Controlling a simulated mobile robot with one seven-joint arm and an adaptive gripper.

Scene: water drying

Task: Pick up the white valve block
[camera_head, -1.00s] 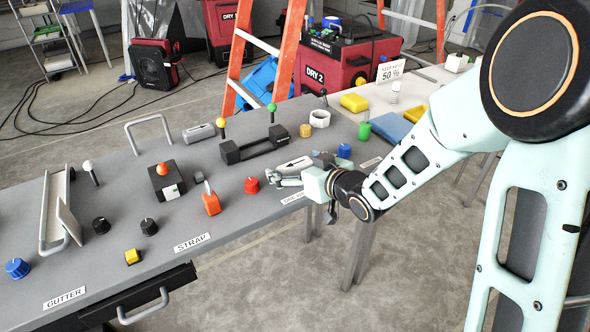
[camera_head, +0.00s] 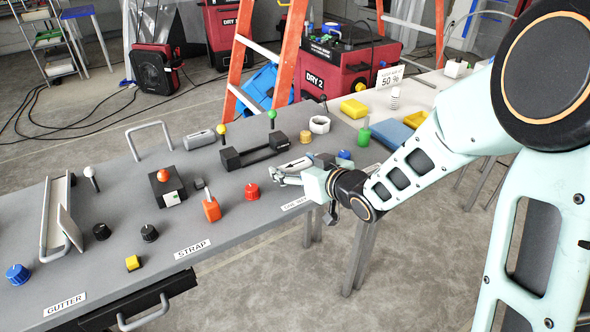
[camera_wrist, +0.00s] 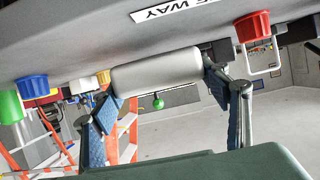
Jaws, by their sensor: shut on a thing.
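The white valve block shows in the wrist view as a smooth pale grey-white cylinder (camera_wrist: 155,72) lying crosswise between my fingers. My gripper (camera_wrist: 160,100) is shut on it, with a blue pad at each end. In the head view my gripper (camera_head: 285,176) is low over the grey workbench's front half, behind a printed label ending in "WAY".
A red knob (camera_head: 252,191) stands just left of my gripper, a blue knob (camera_head: 344,155) to its right. A black block with a long slot (camera_head: 254,151) lies behind. The grey bench (camera_head: 235,225) is bare in front of the red knob.

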